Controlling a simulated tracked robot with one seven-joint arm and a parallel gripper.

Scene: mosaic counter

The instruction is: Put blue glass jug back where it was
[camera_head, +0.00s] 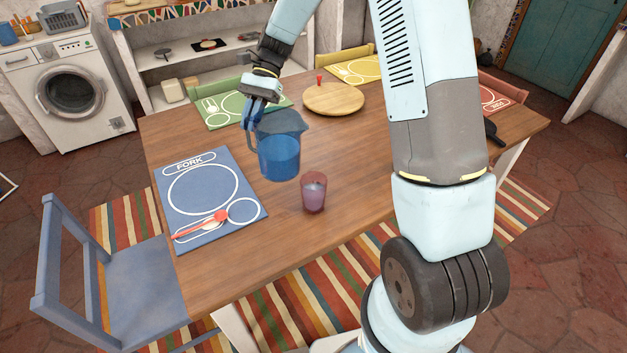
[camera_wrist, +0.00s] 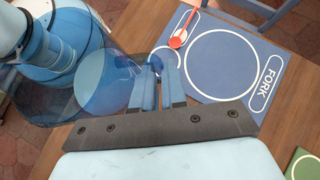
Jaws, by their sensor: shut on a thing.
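The blue glass jug (camera_head: 279,153) is see-through and looks upright over the wooden table (camera_head: 345,187). It holds blue liquid. My gripper (camera_head: 257,112) is shut on the jug at its left side, where the handle is. In the wrist view the jug (camera_wrist: 85,88) lies to the left of my gripper fingers (camera_wrist: 158,92), which close at its handle. I cannot tell whether the jug's base touches the table.
A purple glass (camera_head: 313,192) stands close in front of the jug. A blue placemat (camera_head: 212,197) with a red spoon (camera_head: 205,224) lies to the left. A round wooden board (camera_head: 333,99) and a green placemat (camera_head: 226,110) lie behind. Bare wood lies in front.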

